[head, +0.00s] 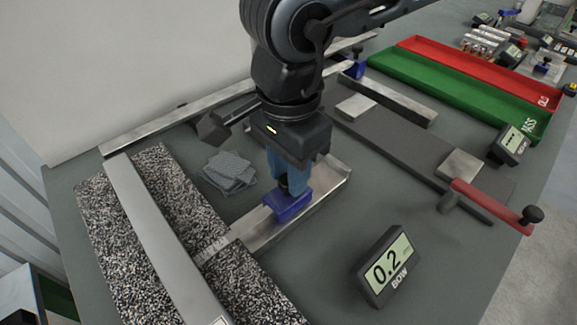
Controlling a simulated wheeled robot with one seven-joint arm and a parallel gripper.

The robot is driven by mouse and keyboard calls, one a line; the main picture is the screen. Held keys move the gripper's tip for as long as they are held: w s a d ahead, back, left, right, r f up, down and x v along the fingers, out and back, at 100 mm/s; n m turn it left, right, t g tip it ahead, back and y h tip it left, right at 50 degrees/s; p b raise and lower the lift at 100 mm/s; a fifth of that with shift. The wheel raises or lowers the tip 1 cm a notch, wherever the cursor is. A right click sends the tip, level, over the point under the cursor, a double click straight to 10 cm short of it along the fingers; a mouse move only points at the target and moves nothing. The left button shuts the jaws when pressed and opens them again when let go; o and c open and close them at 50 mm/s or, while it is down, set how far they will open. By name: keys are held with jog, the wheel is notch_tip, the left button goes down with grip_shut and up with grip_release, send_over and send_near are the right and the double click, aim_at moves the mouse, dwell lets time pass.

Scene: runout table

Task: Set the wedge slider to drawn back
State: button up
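A dark blue block (289,207), which looks like the wedge slider, sits at the near part of a pale metal channel (322,190). My gripper (288,188) points down right over this block, its lighter blue fingers at a small dark knob on top. The knob is mostly hidden between the fingers, and I cannot tell whether they grip it or only stand around it.
A speckled slab (165,183) with a steel bar (150,232) across it lies at the left. Grey cloths (230,172) lie beside the channel. A red-handled lever (490,206) and green tray (450,92) are at the right.

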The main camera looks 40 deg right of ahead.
grip_shut()
jog(key=d+b, duration=0.4)
jog(key=d, duration=0.3)
jog(key=shift+f, duration=0.15)
jog(key=shift+d+r, duration=0.2)
jog(key=shift+d, duration=0.25)
jog(key=o, duration=0.5)
grip_release()
jog(key=shift+o, duration=0.2)
notch_tip(320, 180, up, 8)
